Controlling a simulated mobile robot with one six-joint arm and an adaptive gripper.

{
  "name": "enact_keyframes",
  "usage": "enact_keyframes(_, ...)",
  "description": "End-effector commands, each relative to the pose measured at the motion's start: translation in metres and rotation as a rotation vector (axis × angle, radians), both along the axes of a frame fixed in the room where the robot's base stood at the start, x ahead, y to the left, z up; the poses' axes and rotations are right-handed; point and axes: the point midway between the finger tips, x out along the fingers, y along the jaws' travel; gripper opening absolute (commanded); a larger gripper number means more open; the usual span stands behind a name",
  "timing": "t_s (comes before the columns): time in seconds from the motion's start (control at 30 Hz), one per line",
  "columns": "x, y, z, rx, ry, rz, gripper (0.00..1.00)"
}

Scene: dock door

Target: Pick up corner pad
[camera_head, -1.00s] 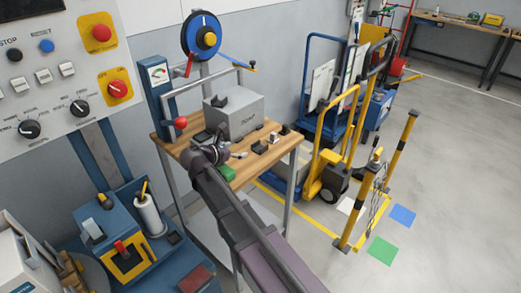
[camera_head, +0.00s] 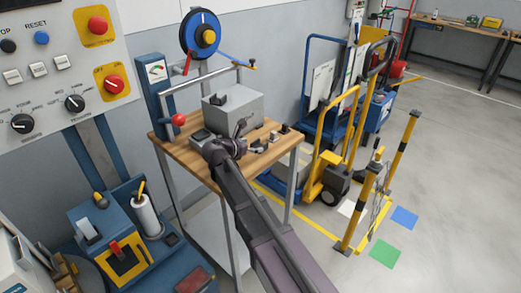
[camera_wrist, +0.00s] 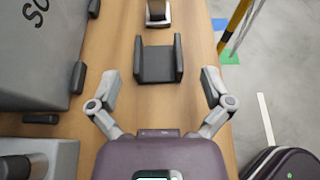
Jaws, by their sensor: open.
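A dark, channel-shaped piece with two raised side walls, which looks like the corner pad (camera_wrist: 157,66), lies on the wooden bench top (camera_wrist: 115,75). In the wrist view it is ahead of my gripper (camera_wrist: 158,92), roughly centred between the fingers. My gripper is open and empty, with one finger on each side and the piece just beyond the tips. In the head view my gripper (camera_head: 242,132) is over the bench, and the dark piece (camera_head: 258,146) shows just right of it. My wrist and arm hide part of the bench there.
A grey box (camera_head: 236,106) with dark pads at its edges stands left of the piece. Another small block (camera_wrist: 158,12) lies beyond it. A grey device (camera_wrist: 45,155) is at the lower left. The bench's right edge is close. A yellow pallet truck (camera_head: 325,165) stands to the right.

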Motion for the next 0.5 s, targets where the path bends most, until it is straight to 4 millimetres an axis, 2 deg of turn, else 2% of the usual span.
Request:
enact_keyframes(0.33,0.0007,-0.0002,-0.0005,0.0,0.0,0.0,1.0)
enact_keyframes(0.5,0.0086,-0.0048,-0.0065,0.001,-0.001,0.0,1.0)
